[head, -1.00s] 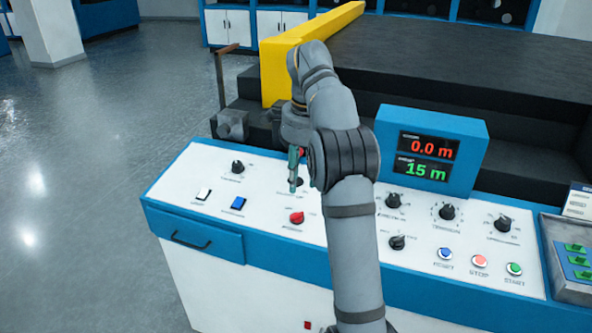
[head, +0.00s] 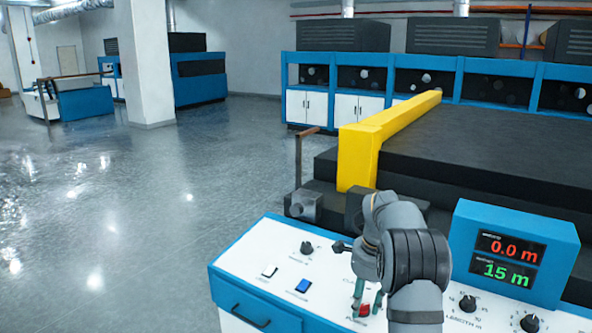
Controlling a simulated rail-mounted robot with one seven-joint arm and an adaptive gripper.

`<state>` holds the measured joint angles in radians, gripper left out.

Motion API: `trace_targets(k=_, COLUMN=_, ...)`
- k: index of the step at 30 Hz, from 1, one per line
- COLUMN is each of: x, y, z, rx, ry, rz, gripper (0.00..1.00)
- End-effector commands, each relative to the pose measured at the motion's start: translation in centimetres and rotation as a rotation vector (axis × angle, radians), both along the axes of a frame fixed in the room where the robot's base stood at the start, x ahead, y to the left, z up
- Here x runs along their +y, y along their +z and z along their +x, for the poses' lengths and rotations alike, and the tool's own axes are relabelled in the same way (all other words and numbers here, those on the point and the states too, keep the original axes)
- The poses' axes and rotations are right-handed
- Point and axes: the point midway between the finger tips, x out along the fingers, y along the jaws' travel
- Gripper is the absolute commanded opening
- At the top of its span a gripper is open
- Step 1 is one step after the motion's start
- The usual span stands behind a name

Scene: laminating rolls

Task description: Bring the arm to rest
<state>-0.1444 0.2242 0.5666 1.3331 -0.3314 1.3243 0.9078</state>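My arm reaches up from the bottom right over the white control panel (head: 255,262) of the blue machine, its wrist bent down. My gripper (head: 362,297) has greenish fingers and points down over the panel close to a red knob (head: 364,311). I cannot tell whether it touches the knob. The fingers are small and partly overlapped by the arm, so their opening is unclear. I see nothing held in them.
A display box (head: 512,262) reading 0.0 m and 15 m stands right of my arm. Black knobs (head: 467,303) sit below it. A blue switch (head: 302,286) and a white switch (head: 269,271) are to the left. A yellow guard (head: 358,160) stands behind. Floor at left is open.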

Motion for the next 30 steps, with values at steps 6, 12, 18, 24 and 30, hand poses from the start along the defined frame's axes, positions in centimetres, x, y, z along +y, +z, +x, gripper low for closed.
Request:
trace_targets(k=6, x=0.0, y=0.1, z=0.0, rx=0.000, ry=0.015, rz=-0.003, gripper=0.34)
trace_targets(k=12, x=0.0, y=0.3, z=0.0, rx=0.000, ry=0.013, rz=-0.003, gripper=0.34)
trace_targets(k=18, x=-0.1, y=2.4, z=-0.1, rx=-0.006, ry=0.000, rz=-0.001, gripper=0.34)
trace_targets(k=24, x=-0.2, y=6.5, z=-0.6, rx=-0.007, ry=0.000, rz=-0.002, gripper=0.34)
trace_targets(k=30, x=-0.3, y=9.9, z=-1.1, rx=-0.005, ry=0.000, rz=-0.001, gripper=0.34)
